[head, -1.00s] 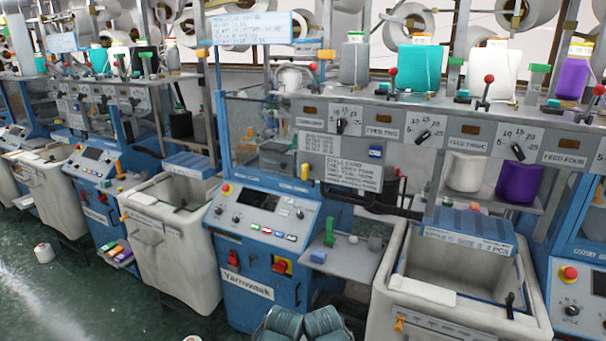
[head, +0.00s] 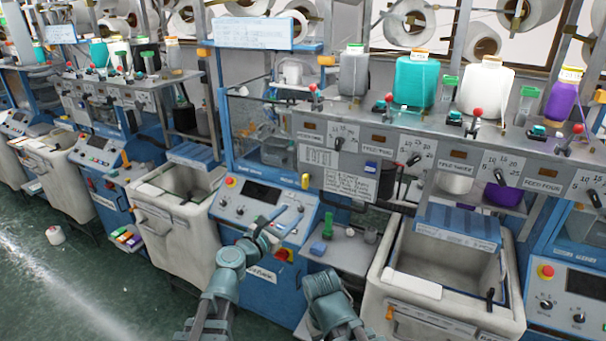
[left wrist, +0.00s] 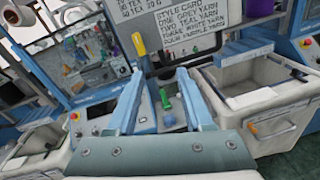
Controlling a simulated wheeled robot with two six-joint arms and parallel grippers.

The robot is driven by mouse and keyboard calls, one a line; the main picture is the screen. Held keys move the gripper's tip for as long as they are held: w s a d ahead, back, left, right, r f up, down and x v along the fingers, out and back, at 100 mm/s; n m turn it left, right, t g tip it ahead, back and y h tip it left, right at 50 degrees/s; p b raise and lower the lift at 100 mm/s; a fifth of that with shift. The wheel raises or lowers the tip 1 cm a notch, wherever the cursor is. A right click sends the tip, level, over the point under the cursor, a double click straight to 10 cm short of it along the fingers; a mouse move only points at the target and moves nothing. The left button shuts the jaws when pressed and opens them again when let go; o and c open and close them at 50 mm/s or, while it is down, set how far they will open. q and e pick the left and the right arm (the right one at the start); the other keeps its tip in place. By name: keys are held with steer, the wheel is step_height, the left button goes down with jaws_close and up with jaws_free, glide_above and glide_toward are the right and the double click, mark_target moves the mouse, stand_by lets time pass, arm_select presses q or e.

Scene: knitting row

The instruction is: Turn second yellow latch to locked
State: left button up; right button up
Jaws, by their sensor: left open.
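A yellow latch (head: 305,181) stands upright at the lower edge of the clear window on the middle blue knitting machine. It shows in the left wrist view (left wrist: 139,43) beyond the fingertips, slightly left of centre. My left gripper (left wrist: 159,74) is open, with nothing between its fingers. In the head view my left gripper (head: 276,219) is in front of the control panel, below and left of the latch and apart from it. My right arm shows at the bottom centre; its fingers cannot be made out.
A small shelf (head: 345,254) with a green part (head: 328,226) juts out right of the panel. A pale bin (head: 435,292) stands to the right, another bin (head: 165,225) to the left. A style card (left wrist: 190,20) hangs above the fingers.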

mark_target(304, 182)
arm_select(q)
steer(key=w+d+n, duration=0.1)
steer(key=w, duration=0.3)
steer(key=w+d+r+n, duration=0.1)
steer(key=w, duration=0.4)
steer(key=w+d+n+t+y, duration=0.1)
steer(key=w+d, duration=0.1)
steer(key=w, duration=0.2)
steer(key=shift+w+r, duration=0.3)
steer(key=shift+r, duration=0.1)
jaws_close()
